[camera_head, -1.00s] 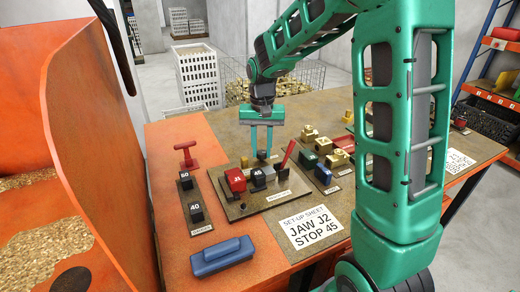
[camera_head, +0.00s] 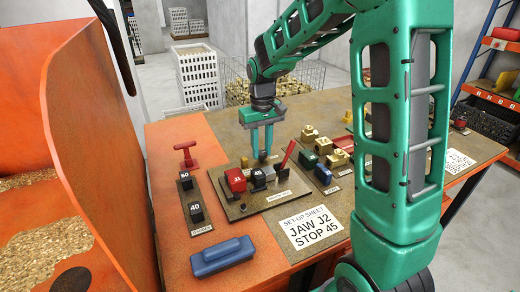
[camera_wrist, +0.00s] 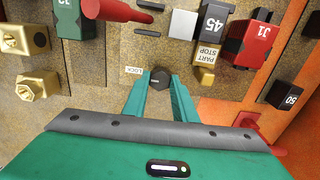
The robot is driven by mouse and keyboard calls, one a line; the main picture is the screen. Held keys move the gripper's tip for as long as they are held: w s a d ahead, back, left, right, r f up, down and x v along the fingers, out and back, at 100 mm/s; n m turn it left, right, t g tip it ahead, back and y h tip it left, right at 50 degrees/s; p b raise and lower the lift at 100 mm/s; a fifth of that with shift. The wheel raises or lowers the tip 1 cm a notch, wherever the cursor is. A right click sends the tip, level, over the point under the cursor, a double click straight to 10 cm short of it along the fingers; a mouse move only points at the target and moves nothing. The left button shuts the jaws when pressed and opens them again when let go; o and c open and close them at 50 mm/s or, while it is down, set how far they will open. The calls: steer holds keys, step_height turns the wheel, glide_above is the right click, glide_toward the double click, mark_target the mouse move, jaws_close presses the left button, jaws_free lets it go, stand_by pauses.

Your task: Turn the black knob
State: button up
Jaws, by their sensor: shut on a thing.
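The black knob (camera_wrist: 160,78) sits between my fingertips in the wrist view, beside a label reading LOCK. My gripper (camera_wrist: 159,84) points down and is shut on the knob, one finger on each side. In the head view my gripper (camera_head: 262,156) stands over the back of the fixture plate (camera_head: 248,206), and its fingers largely cover the knob there. A grey block marked 45 (camera_head: 258,176) and a red block marked J1 (camera_head: 235,180) stand on the same plate in front of the gripper.
A red lever (camera_head: 287,155) rises close to the right of my fingers. Green and blue blocks and brass parts (camera_head: 310,134) lie farther right. Blocks marked 50 and 40 (camera_head: 196,213), a red T-handle (camera_head: 186,155) and a blue handled block (camera_head: 222,256) are at left. A set-up sheet (camera_head: 312,227) lies in front.

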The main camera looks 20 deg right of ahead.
mark_target(261, 152)
steer(key=shift+w+r, duration=0.15)
steer(key=shift+w, duration=0.1)
steer(key=o, duration=0.8)
steer(key=shift+o, duration=1.2)
steer(key=shift+s, duration=0.15)
step_height(261, 152, up, 11)
steer(key=shift+f, duration=0.2)
steer(key=s+d+m, duration=0.2)
steer(key=s+d, duration=0.2)
steer(key=s, duration=0.5)
steer(key=s+d+m, duration=0.2)
steer(key=s+d, duration=0.3)
steer(key=s, duration=0.3)
steer(key=s+d+f+m, duration=0.1)
steer(key=s+f, duration=0.4)
steer(key=s, duration=1)
steer(key=shift+s+d+f+m, duration=0.2)
steer(key=shift+s+f+m, duration=0.15)
steer(key=shift+m, duration=0.45)
